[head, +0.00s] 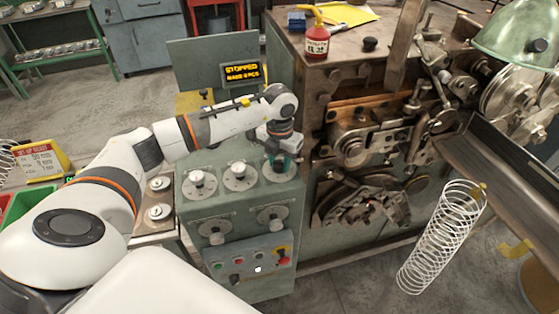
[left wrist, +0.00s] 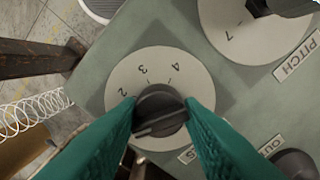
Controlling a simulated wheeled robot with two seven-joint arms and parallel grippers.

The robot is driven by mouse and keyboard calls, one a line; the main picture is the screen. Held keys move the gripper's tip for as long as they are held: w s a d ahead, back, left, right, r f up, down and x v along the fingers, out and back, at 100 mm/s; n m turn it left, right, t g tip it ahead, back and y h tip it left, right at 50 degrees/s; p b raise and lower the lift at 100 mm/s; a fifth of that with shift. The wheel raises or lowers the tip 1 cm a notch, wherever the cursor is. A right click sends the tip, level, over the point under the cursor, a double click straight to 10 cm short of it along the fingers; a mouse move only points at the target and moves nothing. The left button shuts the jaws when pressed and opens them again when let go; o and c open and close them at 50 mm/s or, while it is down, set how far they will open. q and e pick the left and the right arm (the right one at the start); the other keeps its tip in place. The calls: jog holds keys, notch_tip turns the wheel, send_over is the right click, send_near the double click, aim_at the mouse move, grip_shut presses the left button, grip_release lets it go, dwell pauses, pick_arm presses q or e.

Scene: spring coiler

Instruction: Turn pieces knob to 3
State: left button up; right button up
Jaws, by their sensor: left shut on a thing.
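My left gripper (head: 279,160) reaches down over the rightmost upper dial of the green control panel. In the left wrist view its teal fingers are shut on a black knob (left wrist: 160,112), one on each side. The knob sits on a round pale dial plate (left wrist: 123,91), where the numbers 2, 3 and 4 show; the fingers cover other parts of it. I cannot tell which number the knob points to. In the head view the dial plate (head: 272,178) is partly hidden by the gripper. My right gripper is not in view.
Other dials (head: 239,177) (head: 199,185) stand left of the gripper, with more below. A lower box (head: 257,262) carries buttons and a red stop button. The display (head: 242,74) reads STOPPED, MADE 0 PCS. The coiling machine (head: 362,150) stands close on the right.

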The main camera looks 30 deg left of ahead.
pick_arm(q)
jog(key=m+b, duration=0.4)
jog(key=shift+f+b, duration=0.2)
jog(key=shift+b, duration=0.2)
jog(key=m+b, duration=0.3)
jog(key=m, duration=0.2)
jog(key=shift+b, duration=0.4)
jog(key=m+b, duration=0.3)
jog(key=m, duration=0.1)
jog(key=shift+r, duration=0.15)
jog(key=shift+r+m+b, duration=0.1)
jog(key=shift+m+b, duration=0.9)
jog(key=shift+m, duration=1.1)
jog(key=o, duration=1)
